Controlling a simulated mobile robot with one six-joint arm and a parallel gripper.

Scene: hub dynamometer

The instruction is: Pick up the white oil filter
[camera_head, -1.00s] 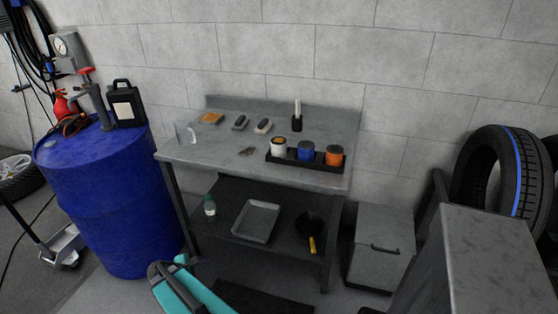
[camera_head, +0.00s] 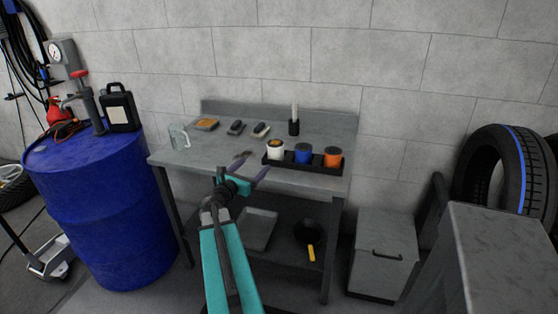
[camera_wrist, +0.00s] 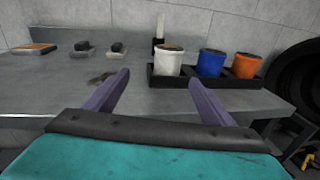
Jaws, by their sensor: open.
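The white oil filter (camera_head: 276,149) stands upright in the left end of a black tray (camera_head: 285,170) on the grey workbench. It also shows in the wrist view (camera_wrist: 168,60), beyond my fingers and between them, a little right of centre. My gripper (camera_head: 255,170) is at the bench's front edge, left of and in front of the tray. In the wrist view my gripper (camera_wrist: 160,95) has its two purple fingers wide apart with nothing between them. The filter is apart from the fingers.
A blue filter (camera_head: 303,152) and an orange filter (camera_head: 333,157) stand right of the white one in the tray. A black holder (camera_head: 294,127) stands behind. A glass mug (camera_head: 179,137) and several small items lie on the left. A blue drum (camera_head: 95,210) stands left of the bench.

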